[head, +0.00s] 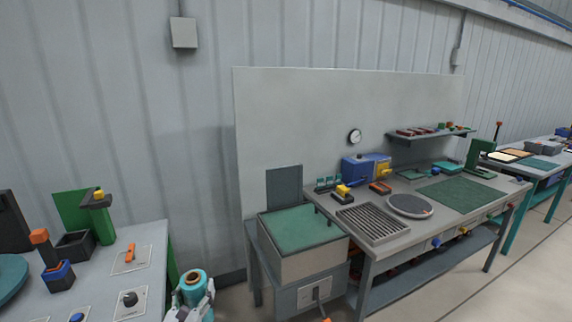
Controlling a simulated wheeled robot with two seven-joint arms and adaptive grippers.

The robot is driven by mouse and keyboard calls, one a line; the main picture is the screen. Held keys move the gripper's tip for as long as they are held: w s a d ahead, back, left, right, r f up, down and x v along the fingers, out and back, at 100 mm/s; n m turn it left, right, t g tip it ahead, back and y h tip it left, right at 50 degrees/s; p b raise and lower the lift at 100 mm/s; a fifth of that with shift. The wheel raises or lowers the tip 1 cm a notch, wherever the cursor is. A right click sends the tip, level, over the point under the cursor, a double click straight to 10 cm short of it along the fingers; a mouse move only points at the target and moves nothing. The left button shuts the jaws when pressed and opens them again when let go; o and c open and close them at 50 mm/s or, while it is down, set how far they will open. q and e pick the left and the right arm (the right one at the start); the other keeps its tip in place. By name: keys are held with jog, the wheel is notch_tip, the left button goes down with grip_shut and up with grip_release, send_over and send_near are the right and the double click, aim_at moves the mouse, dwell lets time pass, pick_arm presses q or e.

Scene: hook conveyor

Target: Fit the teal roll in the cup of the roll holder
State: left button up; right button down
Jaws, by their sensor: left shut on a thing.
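My left gripper (194,296) is at the bottom of the head view, left of centre, in the gap between the two benches. It is shut on the teal roll (193,279), a small teal cylinder with an orange core showing at its top end. The roll looks roughly upright, slightly tilted. The gripper's grey fingers are at the roll's sides, and its lower part is cut off by the frame edge. I cannot make out the roll holder or its cup for certain. My right gripper is not in view.
A grey bench (158,245) at left carries a green post (103,224), a dark bin (75,246) and a blue block with an orange-topped stem (58,276). At right, a bench has a grate (372,224), a round plate (409,206) and a green mat (462,195). A green-topped box (300,227) stands nearer.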

pick_arm(q)
jog(key=s+d+f, duration=0.3)
jog(key=s+f, duration=0.3)
jog(key=f, duration=0.2)
jog(key=shift+s+d+f, duration=0.25)
jog(key=shift+d, duration=0.15)
dwell(1.4)
